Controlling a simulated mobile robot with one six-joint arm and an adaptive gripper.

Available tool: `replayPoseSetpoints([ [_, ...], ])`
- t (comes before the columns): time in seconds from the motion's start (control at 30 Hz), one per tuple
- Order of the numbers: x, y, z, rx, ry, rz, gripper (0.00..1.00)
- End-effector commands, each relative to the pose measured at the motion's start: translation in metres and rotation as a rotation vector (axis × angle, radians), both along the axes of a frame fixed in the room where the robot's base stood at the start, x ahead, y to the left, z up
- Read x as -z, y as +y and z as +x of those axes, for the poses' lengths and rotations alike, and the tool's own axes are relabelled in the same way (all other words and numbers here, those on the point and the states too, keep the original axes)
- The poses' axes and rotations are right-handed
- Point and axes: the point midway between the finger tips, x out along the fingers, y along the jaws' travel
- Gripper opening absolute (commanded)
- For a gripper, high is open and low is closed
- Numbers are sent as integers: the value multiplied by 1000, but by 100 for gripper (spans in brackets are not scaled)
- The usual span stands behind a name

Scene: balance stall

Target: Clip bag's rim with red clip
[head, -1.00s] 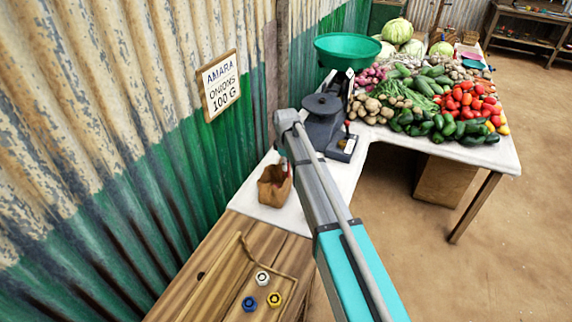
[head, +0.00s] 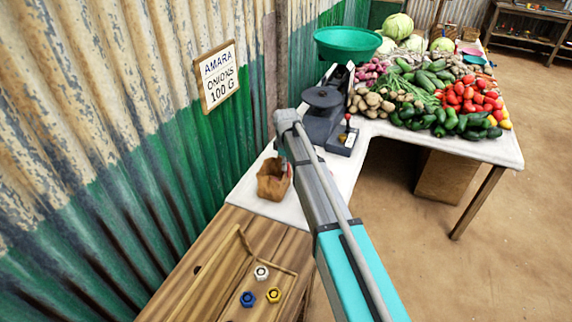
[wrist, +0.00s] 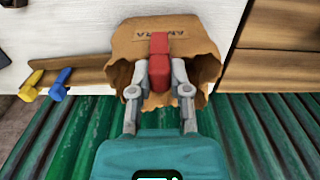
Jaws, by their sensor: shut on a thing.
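The brown paper bag (head: 271,186) stands open on the white tabletop, left of my arm. In the wrist view the bag (wrist: 120,45) shows upside-down writing on its wall and a ragged open rim. My gripper (wrist: 159,76) is shut on the red clip (wrist: 159,46). The clip overlaps the bag's rim in the picture, near the middle of the written side. I cannot tell whether its jaws pinch the paper.
A wooden tray (head: 196,296) holds white (head: 261,273), blue (head: 248,299) and yellow (head: 274,295) clips. A dark scale (head: 322,118) with a green pan (head: 347,45) stands behind the bag. The corrugated wall (head: 130,150) is close on the left. Vegetables fill the far table.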

Motion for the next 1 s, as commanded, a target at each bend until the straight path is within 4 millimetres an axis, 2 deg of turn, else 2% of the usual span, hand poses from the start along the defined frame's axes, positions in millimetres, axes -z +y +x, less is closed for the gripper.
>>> replayPoseSetpoints([
  [0.2,0,0,0,0,0,0,4],
  [0.23,0,0,0,0,0,0,26],
  [0.43,0,1,0,-1,0,0,63],
  [1.0,-4,1,0,-1,0,0,64],
])
